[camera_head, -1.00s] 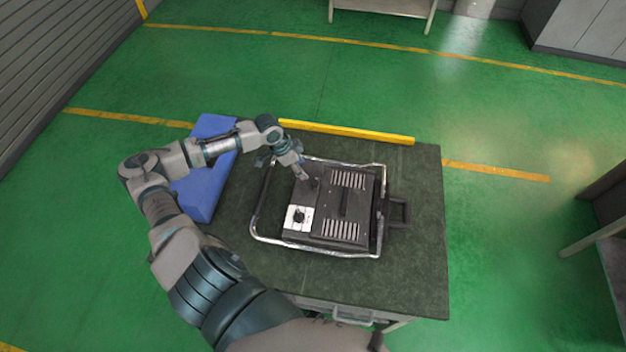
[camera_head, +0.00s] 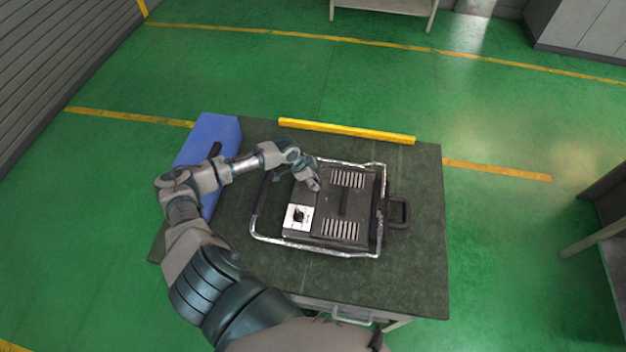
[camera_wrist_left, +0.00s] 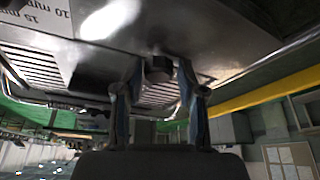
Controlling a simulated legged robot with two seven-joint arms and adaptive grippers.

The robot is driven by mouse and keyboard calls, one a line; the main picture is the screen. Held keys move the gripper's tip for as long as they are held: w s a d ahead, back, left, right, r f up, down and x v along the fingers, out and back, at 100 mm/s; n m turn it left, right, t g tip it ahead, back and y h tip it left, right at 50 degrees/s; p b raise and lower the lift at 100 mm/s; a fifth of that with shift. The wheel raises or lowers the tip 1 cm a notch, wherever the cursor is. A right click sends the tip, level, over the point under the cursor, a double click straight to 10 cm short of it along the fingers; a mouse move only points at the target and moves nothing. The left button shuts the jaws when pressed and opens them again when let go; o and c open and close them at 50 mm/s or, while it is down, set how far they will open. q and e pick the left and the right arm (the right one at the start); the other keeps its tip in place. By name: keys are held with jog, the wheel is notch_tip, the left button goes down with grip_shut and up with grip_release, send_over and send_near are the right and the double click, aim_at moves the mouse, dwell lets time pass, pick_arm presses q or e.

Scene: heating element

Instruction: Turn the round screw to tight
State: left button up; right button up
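The heating element (camera_head: 330,205) is a dark box with vents and a silver tube frame, lying on a table. My left gripper (camera_head: 314,184) is over the upper left part of its top. In the left wrist view, a small dark knob-like piece, seemingly the round screw (camera_wrist_left: 158,68), sticks out of the metal surface. My left gripper (camera_wrist_left: 158,82) is open there, one finger on each side of the screw, with small gaps showing. In the head view the gripper hides the screw. My right gripper is not in view.
A white dial panel with a black knob (camera_head: 298,217) is on the box's lower left. The frame tube (camera_head: 254,215) rises around the box. A blue case (camera_head: 213,135) stands at the table's left, and a yellow bar (camera_head: 345,131) lies along the far edge. The table's right side (camera_head: 425,230) is clear.

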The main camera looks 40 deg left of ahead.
pick_arm(q)
grip_shut()
jog(key=m, duration=0.2)
jog(key=shift+w+r+m+g+h, duration=0.1)
jog(key=shift+w+m+g+h, duration=0.05)
jog(key=shift+m+g+h, duration=0.2)
jog(key=m+g, duration=0.1)
jog(key=m, duration=0.2)
jog(key=shift+h, duration=0.35)
jog(key=m+b, duration=0.1)
jog(key=m, duration=0.1)
jog(key=m+g, duration=0.1)
jog(key=m, duration=0.1)
jog(key=m+g+b, duration=0.1)
jog(key=m, duration=0.1)
jog(key=shift+w+b, duration=0.25)
jog(key=shift+b, duration=0.05)
jog(key=m+g+b, duration=0.1)
jog(key=m, duration=0.2)
jog(key=shift+m+g, duration=0.25)
jog(key=shift+m, duration=0.1)
jog(key=shift+m+g+b, duration=0.4)
jog(key=shift+m+b, duration=0.05)
jog(key=shift+m, duration=0.65)
jog(key=shift+m+y, duration=0.3)
jog(key=shift+y, duration=0.1)
